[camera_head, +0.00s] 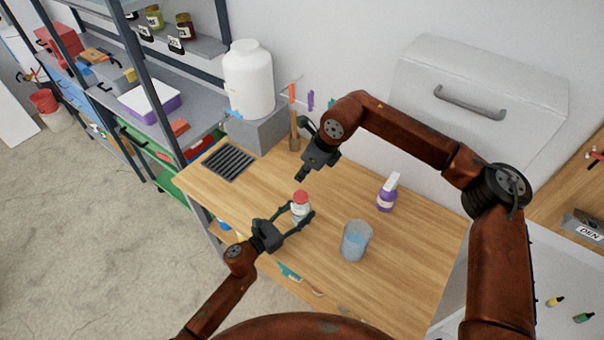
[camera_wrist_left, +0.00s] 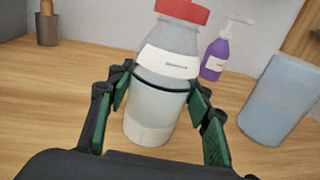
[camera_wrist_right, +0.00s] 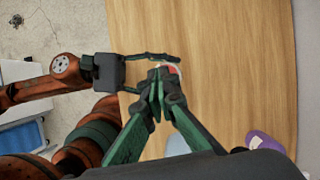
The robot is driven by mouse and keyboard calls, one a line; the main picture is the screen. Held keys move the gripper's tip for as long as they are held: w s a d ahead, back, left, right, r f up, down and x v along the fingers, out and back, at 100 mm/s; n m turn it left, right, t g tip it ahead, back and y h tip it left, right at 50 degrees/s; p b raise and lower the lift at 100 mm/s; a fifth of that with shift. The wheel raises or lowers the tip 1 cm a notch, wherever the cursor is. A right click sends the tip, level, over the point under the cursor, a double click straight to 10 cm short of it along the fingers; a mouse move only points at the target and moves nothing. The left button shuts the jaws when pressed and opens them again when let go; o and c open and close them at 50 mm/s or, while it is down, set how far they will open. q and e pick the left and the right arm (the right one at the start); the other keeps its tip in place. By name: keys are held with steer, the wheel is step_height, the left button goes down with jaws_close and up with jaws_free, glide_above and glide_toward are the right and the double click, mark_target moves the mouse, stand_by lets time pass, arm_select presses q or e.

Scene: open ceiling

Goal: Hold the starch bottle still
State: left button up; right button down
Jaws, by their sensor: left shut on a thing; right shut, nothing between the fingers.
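The starch bottle (camera_head: 300,208), pale with a red cap and a white label, stands on the wooden table. In the left wrist view the bottle (camera_wrist_left: 158,95) fills the middle, slightly tilted in the picture. My left gripper (camera_head: 299,220) is shut on its body, one finger on each side. My right gripper (camera_head: 301,178) is shut and empty, above and behind the bottle, fingers pointing down. In the right wrist view its closed fingertips (camera_wrist_right: 160,88) hide most of the bottle, and only a bit of the red cap (camera_wrist_right: 172,68) shows.
A translucent bluish beaker (camera_head: 355,242) stands right of the bottle. A purple pump bottle (camera_head: 387,193) is farther back. The table's right half is mostly clear.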

mark_target(300, 191)
steer(key=shift+f, duration=0.15)
steer(key=shift+f, duration=0.7)
steer(key=shift+f, duration=0.35)
steer(key=shift+f, duration=1.1)
steer(key=shift+f, duration=0.35)
steer(key=shift+f, duration=0.35)
steer(key=shift+f, duration=0.2)
steer(key=shift+r, duration=0.1)
steer(key=shift+r, duration=3.05)
